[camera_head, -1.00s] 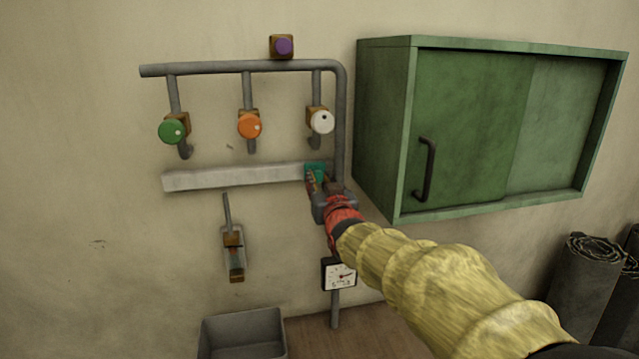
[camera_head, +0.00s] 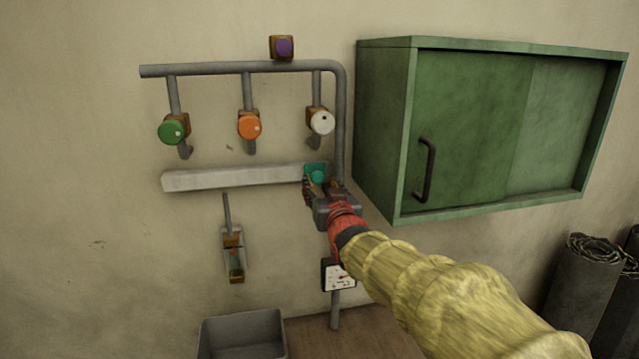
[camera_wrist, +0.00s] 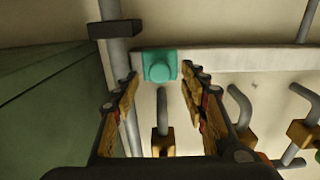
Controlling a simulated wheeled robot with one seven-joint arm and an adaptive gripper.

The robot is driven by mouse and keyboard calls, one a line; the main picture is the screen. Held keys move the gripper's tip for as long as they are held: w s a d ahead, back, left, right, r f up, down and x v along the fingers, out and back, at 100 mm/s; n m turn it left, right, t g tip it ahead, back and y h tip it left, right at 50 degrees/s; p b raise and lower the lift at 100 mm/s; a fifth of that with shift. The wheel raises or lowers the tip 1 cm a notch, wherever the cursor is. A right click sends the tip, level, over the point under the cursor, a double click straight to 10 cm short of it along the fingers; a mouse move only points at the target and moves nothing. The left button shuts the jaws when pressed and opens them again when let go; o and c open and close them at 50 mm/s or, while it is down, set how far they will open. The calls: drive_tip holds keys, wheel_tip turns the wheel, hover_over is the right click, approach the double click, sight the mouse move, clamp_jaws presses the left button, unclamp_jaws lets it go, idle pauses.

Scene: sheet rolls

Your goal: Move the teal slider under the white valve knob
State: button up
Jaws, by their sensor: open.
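The teal slider (camera_head: 316,172) sits at the right end of the pale horizontal rail (camera_head: 230,178). In the head view it is below the white valve knob (camera_head: 321,121), at nearly the same left-right position. My gripper (camera_head: 322,187) is open in front of the slider, its fingers partly covering it. In the wrist view the slider (camera_wrist: 160,66) shows its round knob between and beyond the spread fingertips of my gripper (camera_wrist: 160,76). I see no finger closed on it. The white knob's face does not show in the wrist view.
A green cabinet (camera_head: 465,130) stands close at the right of the pipe (camera_head: 341,120). An orange knob (camera_head: 249,125) and a green knob (camera_head: 172,132) are above the rail to the left. A gauge (camera_head: 338,276) is below my gripper. The rail's left stretch is clear.

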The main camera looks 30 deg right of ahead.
drive_tip(key=v, duration=0.5)
drive_tip(key=shift+s+a, duration=0.1)
drive_tip(key=shift+s, duration=0.2)
drive_tip(key=s+a+f+g+y, duration=0.1)
drive_tip(key=s+f+g, duration=0.2)
drive_tip(key=f, duration=0.5)
drive_tip(key=s+a+f+g+y, duration=0.1)
drive_tip(key=s+f+g, duration=0.25)
drive_tip(key=f, duration=0.45)
drive_tip(key=s+a+f+n+g+y+b, duration=0.1)
drive_tip(key=s+a+f+b, duration=0.4)
drive_tip(key=s, duration=0.6)
drive_tip(key=s+a+f+n+g+y+b, duration=0.2)
drive_tip(key=s+a+f+g+b, duration=0.2)
drive_tip(key=s+a+f, duration=0.6)
drive_tip(key=shift+s+b, duration=0.8)
drive_tip(key=shift+s, duration=0.2)
